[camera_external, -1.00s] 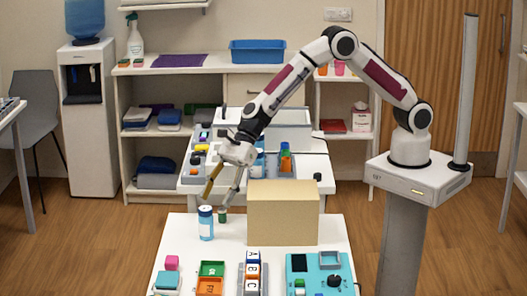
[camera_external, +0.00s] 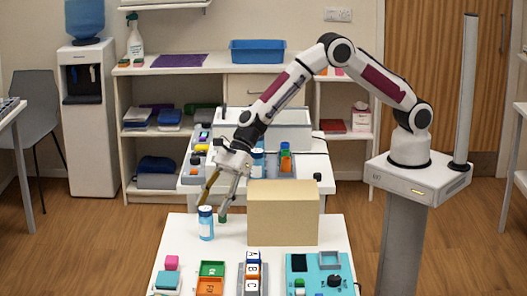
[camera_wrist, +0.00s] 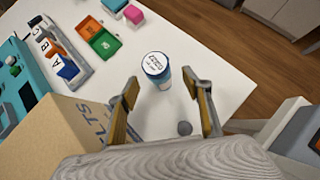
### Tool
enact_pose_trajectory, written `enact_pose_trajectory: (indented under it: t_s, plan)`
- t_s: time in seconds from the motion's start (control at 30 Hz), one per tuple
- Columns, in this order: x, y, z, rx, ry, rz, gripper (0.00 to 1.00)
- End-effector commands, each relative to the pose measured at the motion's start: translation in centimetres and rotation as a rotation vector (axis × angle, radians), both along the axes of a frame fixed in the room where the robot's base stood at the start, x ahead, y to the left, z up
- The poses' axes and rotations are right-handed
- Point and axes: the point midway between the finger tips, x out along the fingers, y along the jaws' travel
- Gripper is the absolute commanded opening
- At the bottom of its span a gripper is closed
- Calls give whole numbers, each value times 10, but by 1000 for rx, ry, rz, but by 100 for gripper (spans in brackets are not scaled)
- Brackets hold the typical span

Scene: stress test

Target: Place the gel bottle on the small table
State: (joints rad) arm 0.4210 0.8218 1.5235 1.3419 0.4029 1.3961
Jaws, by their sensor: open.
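A blue-and-white bottle with a dark blue cap band (camera_external: 206,226) stands upright on the white front table (camera_external: 232,248); I cannot read whether it is the gel bottle. My gripper (camera_external: 213,196) is open just above and behind it, fingers pointing down. In the wrist view the bottle (camera_wrist: 160,76) appears between and beyond the tips of my open gripper (camera_wrist: 160,92), with its white lettered top facing me. I see no contact. Another blue-and-white bottle (camera_external: 258,163) and an orange-and-blue bottle (camera_external: 286,160) stand on the table behind, partly hidden by holders.
A tan box (camera_external: 283,214) stands right of the bottle. Green and orange trays (camera_external: 211,269), lettered blocks (camera_external: 252,268) and a teal panel (camera_external: 315,272) fill the table's front. Its left edge is near the bottle.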

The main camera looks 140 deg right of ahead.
Motion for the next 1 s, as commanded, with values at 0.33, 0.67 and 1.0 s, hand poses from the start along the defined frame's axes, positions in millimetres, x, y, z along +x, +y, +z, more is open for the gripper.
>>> enact_pose_trajectory:
  t_s: [0.33,0.67,1.0]
  plan:
    - [22,7,-19,0,1,3,49]
    - [36,8,-32,-1,0,-1,49]
    - [36,8,-33,-1,0,-1,49]
